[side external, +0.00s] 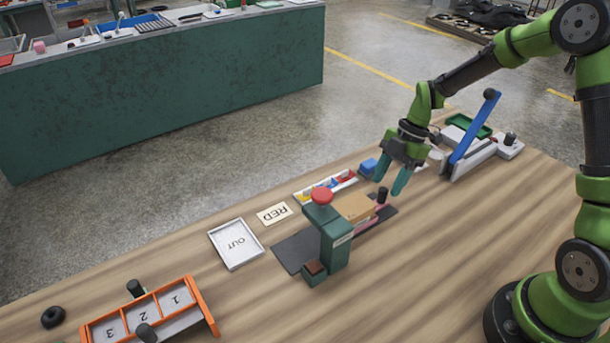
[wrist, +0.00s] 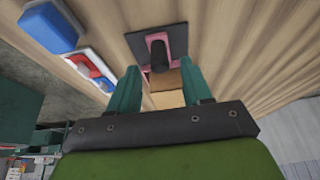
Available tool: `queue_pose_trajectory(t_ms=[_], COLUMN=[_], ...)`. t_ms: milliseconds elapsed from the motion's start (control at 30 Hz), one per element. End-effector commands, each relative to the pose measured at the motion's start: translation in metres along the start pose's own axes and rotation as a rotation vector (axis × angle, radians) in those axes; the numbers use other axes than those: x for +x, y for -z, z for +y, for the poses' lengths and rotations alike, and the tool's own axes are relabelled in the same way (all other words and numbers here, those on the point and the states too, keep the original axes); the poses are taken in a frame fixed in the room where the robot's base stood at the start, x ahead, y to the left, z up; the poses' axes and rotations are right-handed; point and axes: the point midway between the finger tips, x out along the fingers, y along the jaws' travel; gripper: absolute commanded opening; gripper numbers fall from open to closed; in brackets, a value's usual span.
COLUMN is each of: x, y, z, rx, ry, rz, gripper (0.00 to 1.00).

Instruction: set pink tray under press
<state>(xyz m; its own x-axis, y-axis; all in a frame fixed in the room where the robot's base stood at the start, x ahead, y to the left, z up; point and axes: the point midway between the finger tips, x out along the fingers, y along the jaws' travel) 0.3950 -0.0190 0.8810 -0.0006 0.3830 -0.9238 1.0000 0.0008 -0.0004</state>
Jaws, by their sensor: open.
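The pink tray (side external: 379,213) lies on a dark mat beside the press, with a black upright knob (side external: 382,194) at its right end. A tan block (side external: 355,207) sits at its left and hides part of it. The green press (side external: 337,243) with a red top knob (side external: 322,195) stands left of the tray. My gripper (side external: 391,180) is open and empty, pointing down above the knob end. In the wrist view the pink tray (wrist: 157,37) and its black knob (wrist: 159,57) show just beyond my open fingers (wrist: 155,78).
The dark mat (side external: 290,253) runs under the press. A blue-lever device (side external: 474,130) stands at right.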

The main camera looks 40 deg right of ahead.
Motion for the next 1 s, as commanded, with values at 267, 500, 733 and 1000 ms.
queue_pose_trajectory(t_ms=[267, 500, 733, 1000], x=[0.032, 0.035, 0.035, 0.035], y=[0.0, 0.0, 0.0, 0.0], z=[0.0, 0.0, 0.0, 0.0], rx=[0.001, 0.0, 0.0, 0.0], ry=[0.002, -0.001, -0.001, -0.001], rz=[0.0, -0.001, 0.0, 0.0], gripper=[0.49, 0.49, 0.29, 0.0])
